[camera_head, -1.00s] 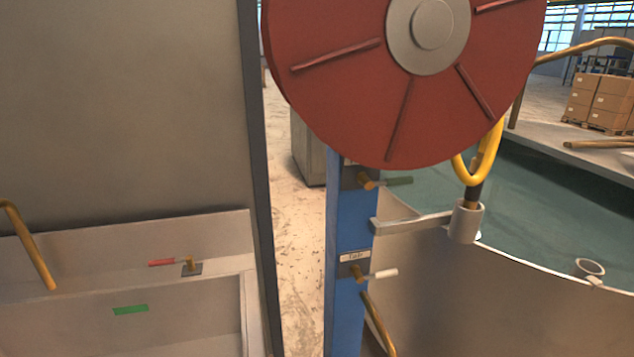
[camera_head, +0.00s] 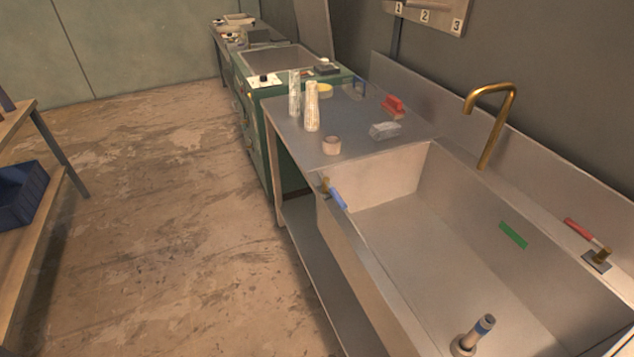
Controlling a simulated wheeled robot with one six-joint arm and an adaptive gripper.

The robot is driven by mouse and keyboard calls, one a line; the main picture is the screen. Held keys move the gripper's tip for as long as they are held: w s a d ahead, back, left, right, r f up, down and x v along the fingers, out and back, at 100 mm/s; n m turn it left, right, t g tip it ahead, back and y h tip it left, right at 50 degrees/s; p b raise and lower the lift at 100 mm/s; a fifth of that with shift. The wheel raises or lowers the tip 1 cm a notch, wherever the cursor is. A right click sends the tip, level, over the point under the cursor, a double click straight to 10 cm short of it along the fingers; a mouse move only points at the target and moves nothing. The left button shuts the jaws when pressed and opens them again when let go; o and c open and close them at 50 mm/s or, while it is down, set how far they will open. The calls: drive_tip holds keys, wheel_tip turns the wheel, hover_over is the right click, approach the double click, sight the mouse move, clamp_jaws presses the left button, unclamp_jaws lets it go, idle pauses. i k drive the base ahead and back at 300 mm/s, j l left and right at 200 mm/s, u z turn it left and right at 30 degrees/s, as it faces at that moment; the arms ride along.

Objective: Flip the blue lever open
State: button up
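The blue lever (camera_head: 337,197) is on the near left corner of the metal sink's front rim. Its handle slants down to the right from a small brass fitting (camera_head: 324,185). The sink (camera_head: 400,215) is a wide, deep metal basin with a brass faucet (camera_head: 492,118) at its back. A red lever (camera_head: 579,229) with a brass fitting is on the right back rim. My gripper is not in view.
A metal counter (camera_head: 300,135) adjoins the sink, holding bottles (camera_head: 312,108), a tape roll (camera_head: 332,145) and a red item (camera_head: 393,106). A wooden bench (camera_head: 40,215) with a blue bin (camera_head: 20,195) stands left. The floor (camera_head: 170,220) between is clear.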

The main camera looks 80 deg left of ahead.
sight(326, 188)
drive_tip(key=u, duration=1.75)
